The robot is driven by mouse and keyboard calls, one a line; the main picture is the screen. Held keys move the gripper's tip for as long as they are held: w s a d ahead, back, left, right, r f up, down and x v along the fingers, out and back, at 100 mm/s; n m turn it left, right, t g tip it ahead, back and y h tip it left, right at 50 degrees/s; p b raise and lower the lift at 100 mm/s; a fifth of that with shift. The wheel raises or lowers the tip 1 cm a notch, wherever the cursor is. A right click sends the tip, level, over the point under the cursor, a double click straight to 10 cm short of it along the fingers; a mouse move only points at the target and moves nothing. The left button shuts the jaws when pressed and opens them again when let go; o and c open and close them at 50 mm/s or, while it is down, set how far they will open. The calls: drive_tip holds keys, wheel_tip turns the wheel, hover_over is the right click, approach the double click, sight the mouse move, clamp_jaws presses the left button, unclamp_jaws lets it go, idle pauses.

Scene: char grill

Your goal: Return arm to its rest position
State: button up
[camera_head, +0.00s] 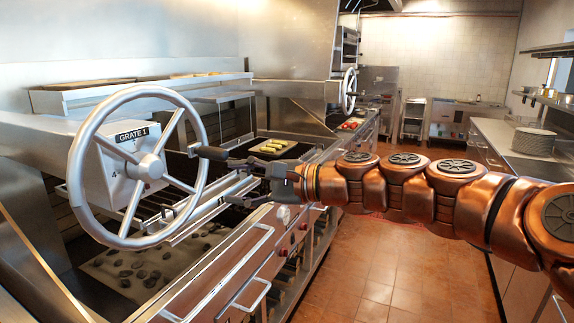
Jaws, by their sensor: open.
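My copper-coloured arm (405,186) reaches in from the right side of the head view and stretches left over the front of the grill. The fingertips overlap the right rim of a large grey hand wheel (78,170) in the picture. I cannot tell whether they touch it. The wheel is fixed to a box labelled "GRATE 1" (127,145).
A tray (262,152) with greenish-yellow food sits on the grill behind my gripper. Charcoal (140,268) lies below the wheel. A second wheel (348,90) stands further back. White plates (534,141) are stacked on the right counter. The tiled floor (365,270) in the aisle is clear.

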drive_tip(key=s+d+f+n+g+h, duration=0.2)
drive_tip(key=s+d+f+n+h, duration=0.2)
drive_tip(key=s+f, duration=0.5)
drive_tip(key=s+d+f+n+g+h, duration=0.2)
drive_tip(key=s+d+f+n+h, duration=0.25)
drive_tip(key=s+f, duration=0.35)
drive_tip(key=s+d+f+h, duration=0.2)
drive_tip(key=s+d+f, duration=0.2)
drive_tip(key=d, duration=0.3)
drive_tip(key=s+d+f+g+h, duration=0.1)
drive_tip(key=s+d+f+h, duration=0.2)
drive_tip(key=s+d, duration=0.3)
drive_tip(key=s+d+f+g+h, duration=0.1)
drive_tip(key=s+d+f, duration=0.3)
drive_tip(key=d, duration=0.4)
drive_tip(key=shift+s+d+f+n+h, duration=0.25)
drive_tip(key=shift+s+f+n+h, duration=0.2)
drive_tip(key=shift+h, duration=0.2)
